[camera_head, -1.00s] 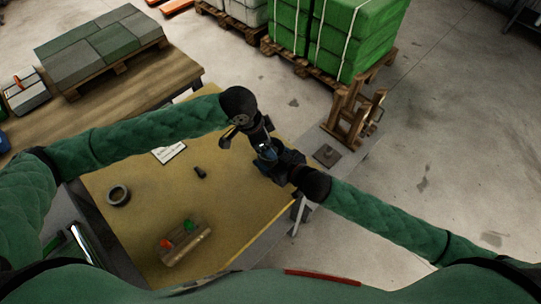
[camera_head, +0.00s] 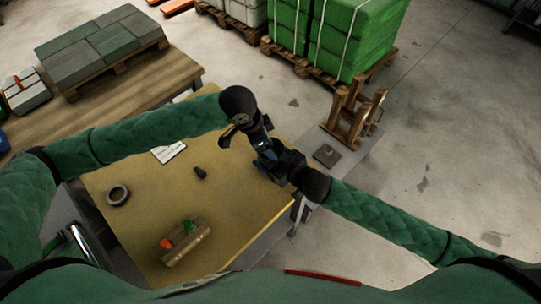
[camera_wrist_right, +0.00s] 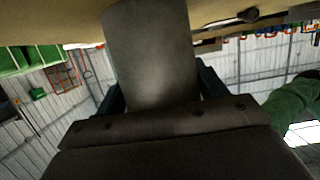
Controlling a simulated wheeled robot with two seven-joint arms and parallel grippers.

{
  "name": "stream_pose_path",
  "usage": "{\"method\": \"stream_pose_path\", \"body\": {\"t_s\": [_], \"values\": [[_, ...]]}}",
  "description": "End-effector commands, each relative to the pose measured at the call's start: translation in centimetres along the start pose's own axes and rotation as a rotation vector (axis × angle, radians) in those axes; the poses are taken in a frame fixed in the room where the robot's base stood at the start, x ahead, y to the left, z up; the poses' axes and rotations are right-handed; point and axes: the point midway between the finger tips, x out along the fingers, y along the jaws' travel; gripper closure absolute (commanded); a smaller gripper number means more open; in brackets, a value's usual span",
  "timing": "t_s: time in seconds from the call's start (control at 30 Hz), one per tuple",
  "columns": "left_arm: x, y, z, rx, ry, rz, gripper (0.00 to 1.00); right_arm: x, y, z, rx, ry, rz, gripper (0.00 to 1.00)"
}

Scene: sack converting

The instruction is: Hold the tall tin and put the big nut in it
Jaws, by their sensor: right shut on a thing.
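The tall tin (camera_wrist_right: 150,55) is a plain grey cylinder, seen large in the right wrist view. My right gripper (camera_wrist_right: 150,105) is shut on it. In the head view my right gripper (camera_head: 279,166) is over the right side of the yellow-brown table top, and the arms mostly hide the tin. My left gripper (camera_head: 263,146) comes down from the left arm's wrist, close to the right gripper. Its fingers are too dark and small to show whether they are open or shut. I cannot make out the big nut for certain; it may be hidden at the left fingers.
On the table top (camera_head: 140,225) are a dark ring (camera_head: 109,196), a small dark piece (camera_head: 200,173), a white card (camera_head: 168,152) and a wooden block (camera_head: 190,247) with red and green pieces. A dark square plate (camera_head: 327,155) lies at right, beside a wooden stand (camera_head: 350,120).

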Motion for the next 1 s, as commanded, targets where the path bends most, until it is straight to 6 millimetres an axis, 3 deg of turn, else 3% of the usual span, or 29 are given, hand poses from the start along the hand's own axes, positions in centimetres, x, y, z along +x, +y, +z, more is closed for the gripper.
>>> {"method": "stream_pose_path", "body": {"t_s": [0.57, 0.77, 1.0], "values": [[-0.2, 0.9, -0.2, 0.007, 0.005, 0.015, 0.14, 0.2, 0.3, -0.1, 0.000, 0.000, 0.005, 0.52], [-2.7, 0.8, -0.2, 0.008, 0.005, 0.012, 0.14, 0.2, 0.3, 0.1, 0.000, -0.002, 0.006, 0.52], [-7.4, 0.4, -0.1, 0.005, 0.004, 0.005, 0.14, 0.1, 0.2, 0.1, 0.000, -0.001, 0.003, 0.52]]}}
